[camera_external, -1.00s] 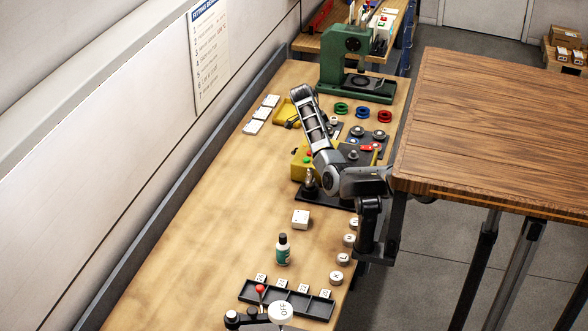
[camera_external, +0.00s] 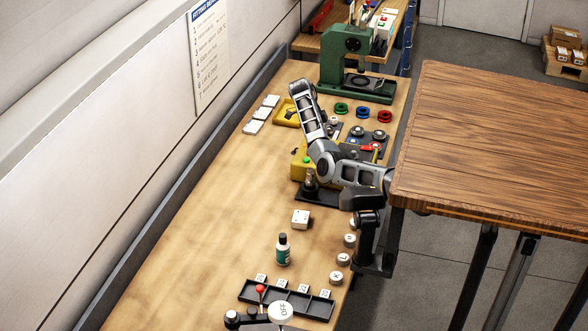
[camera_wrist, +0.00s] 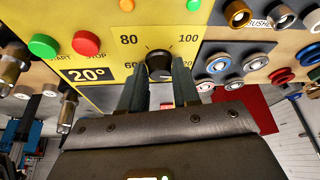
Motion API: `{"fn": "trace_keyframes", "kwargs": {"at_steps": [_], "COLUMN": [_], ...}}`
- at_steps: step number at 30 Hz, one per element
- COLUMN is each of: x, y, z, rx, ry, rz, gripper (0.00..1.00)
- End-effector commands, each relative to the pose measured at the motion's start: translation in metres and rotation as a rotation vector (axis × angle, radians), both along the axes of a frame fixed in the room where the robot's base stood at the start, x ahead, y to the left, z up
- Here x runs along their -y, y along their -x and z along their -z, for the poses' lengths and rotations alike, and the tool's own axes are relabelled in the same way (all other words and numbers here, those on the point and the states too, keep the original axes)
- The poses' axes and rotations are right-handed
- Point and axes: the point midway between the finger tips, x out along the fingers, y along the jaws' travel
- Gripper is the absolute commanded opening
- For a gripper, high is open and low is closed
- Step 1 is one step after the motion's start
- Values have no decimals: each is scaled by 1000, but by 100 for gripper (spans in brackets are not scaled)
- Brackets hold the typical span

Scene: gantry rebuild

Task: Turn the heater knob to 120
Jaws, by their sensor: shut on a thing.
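The heater is a yellow box (camera_external: 298,172) on the bench, partly covered by my arm in the external view. In the wrist view its yellow panel (camera_wrist: 98,14) fills the upper middle. The black heater knob (camera_wrist: 159,66) sits among printed numbers; 80 and 100 read clearly, 60 and 120 are partly covered. A pale mark shows near the knob's top, roughly between 80 and 100; its exact angle is hard to read. The display (camera_wrist: 88,75) reads 20°. My gripper (camera_wrist: 159,80) is shut on the knob, one finger on each side. The external view does not show the fingers.
Green (camera_wrist: 43,45) and orange-red (camera_wrist: 86,43) buttons sit left of the knob. Metal fittings and coloured rings lie to the right. A green press (camera_external: 345,70) stands behind the heater; a bottle (camera_external: 283,249) stands in front. The bench's left side is mostly clear.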

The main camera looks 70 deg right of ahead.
Motion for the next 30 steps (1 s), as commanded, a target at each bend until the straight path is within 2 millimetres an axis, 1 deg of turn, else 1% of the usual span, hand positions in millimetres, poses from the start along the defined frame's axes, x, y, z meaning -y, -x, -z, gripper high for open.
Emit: {"fn": "trace_keyframes", "kwargs": {"at_steps": [8,9,16,24,26,30], "x": [0,0,0,0,0,-2], "y": [0,0,0,-1,-2,-10], "z": [0,0,0,-2,-6,-24], "rx": [0,0,0,1,2,3], "ry": [-1,-1,0,-1,0,0], "rz": [0,0,0,-1,-1,-1], "gripper": [1,32,54,54,54,54]}}
